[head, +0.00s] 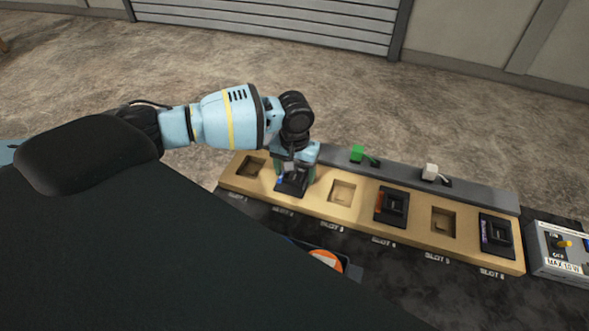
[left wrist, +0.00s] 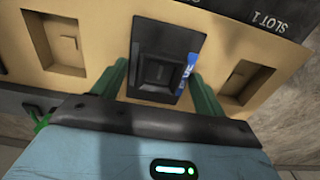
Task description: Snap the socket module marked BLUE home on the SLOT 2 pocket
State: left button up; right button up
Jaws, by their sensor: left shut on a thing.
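The black socket module with a blue label (head: 292,185) is at the SLOT 2 place on the tan board (head: 366,214), between two empty pockets. My left gripper (head: 294,172) comes down over it and is shut on it. In the left wrist view the module (left wrist: 159,68) sits between the green fingers, and its blue label faces the SLOT 1 side. The module covers the SLOT 2 pocket, and I cannot tell whether it is fully seated. My right gripper is not in view.
Empty pockets show at SLOT 1 (head: 250,166), SLOT 3 (head: 342,191) and SLOT 5 (head: 442,221). Other black modules sit at SLOT 4 (head: 391,207) and SLOT 6 (head: 496,236). Green (head: 358,153) and white (head: 430,172) connectors stand behind. A grey switch box (head: 556,255) is at right.

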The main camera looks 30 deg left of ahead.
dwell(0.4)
pick_arm(q)
jog(key=o, duration=1.1)
notch_tip(320, 180, up, 8)
jog(key=shift+f+p, duration=0.15)
jog(key=shift+p, duration=0.25)
